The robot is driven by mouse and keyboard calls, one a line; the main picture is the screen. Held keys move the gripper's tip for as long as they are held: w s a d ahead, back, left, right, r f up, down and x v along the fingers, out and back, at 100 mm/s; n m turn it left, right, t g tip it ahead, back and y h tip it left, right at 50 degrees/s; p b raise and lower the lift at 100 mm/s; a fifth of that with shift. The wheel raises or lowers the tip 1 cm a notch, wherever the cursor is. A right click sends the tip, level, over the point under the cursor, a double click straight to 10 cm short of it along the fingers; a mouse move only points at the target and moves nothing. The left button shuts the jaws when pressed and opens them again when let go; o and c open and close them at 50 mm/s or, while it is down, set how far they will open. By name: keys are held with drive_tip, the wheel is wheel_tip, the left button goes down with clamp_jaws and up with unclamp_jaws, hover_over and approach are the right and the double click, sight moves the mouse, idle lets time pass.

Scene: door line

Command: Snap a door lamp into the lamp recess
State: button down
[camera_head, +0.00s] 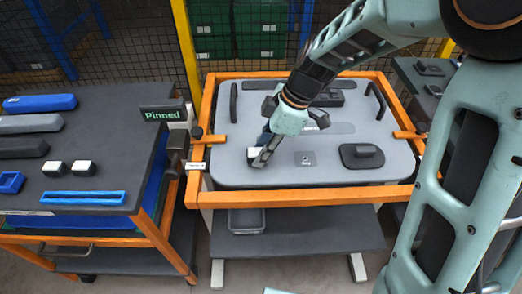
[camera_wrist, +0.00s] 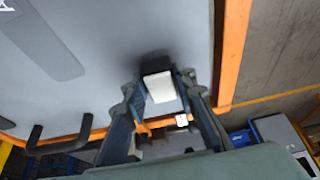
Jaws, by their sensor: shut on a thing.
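My gripper (camera_head: 262,157) is low over the left front part of the grey door panel (camera_head: 225,130). It is shut on a door lamp, a small block with a white lens and a dark body. In the wrist view the lamp (camera_wrist: 161,88) sits between the two fingers, close to the panel (camera_wrist: 105,75), with a dark shadow beside it. I cannot tell whether it touches the panel. The lamp recess is not visible; the lamp and gripper may cover it. Two more white-topped lamps, a left one (camera_head: 53,168) and a right one (camera_head: 83,168), stand on the left cart.
An orange frame (camera_head: 300,196) surrounds the panel. A dark handle piece (camera_head: 362,155) lies on its right front. The left cart (camera_head: 110,140) holds blue and grey parts and a blue tray (camera_head: 83,198).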

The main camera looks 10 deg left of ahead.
idle(0.8)
drive_tip(key=c, duration=1.5)
unclamp_jaws()
drive_tip(key=shift+f, duration=0.1)
drive_tip(key=v, duration=1.2)
drive_tip(key=shift+d, duration=0.1)
drive_tip(key=shift+c, duration=0.6)
